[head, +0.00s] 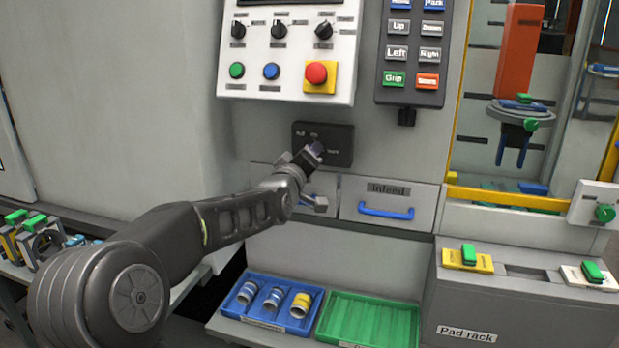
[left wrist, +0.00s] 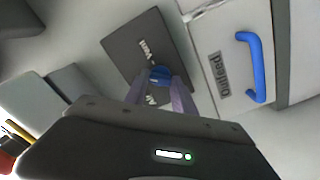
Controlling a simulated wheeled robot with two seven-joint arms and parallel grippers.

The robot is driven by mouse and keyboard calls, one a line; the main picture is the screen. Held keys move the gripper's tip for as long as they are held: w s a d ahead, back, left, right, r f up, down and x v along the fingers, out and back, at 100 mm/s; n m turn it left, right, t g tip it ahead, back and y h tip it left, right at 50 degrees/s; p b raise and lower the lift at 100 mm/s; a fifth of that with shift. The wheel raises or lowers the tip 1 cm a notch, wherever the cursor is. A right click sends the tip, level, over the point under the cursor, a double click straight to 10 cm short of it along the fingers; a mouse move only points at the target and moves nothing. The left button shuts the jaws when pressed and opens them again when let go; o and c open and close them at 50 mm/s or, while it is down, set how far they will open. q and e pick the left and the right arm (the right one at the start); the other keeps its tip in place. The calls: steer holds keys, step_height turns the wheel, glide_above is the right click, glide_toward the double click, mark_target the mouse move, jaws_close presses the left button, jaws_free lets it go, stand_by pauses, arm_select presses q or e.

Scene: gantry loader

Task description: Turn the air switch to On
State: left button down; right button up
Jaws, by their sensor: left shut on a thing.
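The air switch is a small dark panel (head: 343,137) on the grey machine front, below the white control panel. It carries small white lettering that is hard to read. In the left wrist view the dark panel (left wrist: 130,45) shows a blue knob (left wrist: 158,73) on its face. My left gripper (head: 312,155) reaches the panel from the lower left. In the left wrist view its two fingers (left wrist: 160,88) are shut on the blue knob, one on each side. The gripper hides the knob in the head view, and its exact angle is unclear. My right gripper is not in view.
The Infeed drawer (head: 425,193) with a blue handle (head: 386,212) is just right of and below the switch. A red emergency button (head: 316,73) and a keypad (head: 412,50) are above. Blue (head: 254,318) and green (head: 368,320) trays and a pad rack (head: 505,305) stand below.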

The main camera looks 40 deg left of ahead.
arm_select(q)
steer(key=shift+n+b, duration=3.75)
steer(key=shift+n, duration=0.25)
steer(key=c, duration=1)
jaws_free()
steer(key=shift+c, duration=0.2)
steer(key=v, duration=0.7)
steer(key=shift+s+d+p, duration=0.15)
steer(key=shift+s+p, duration=0.2)
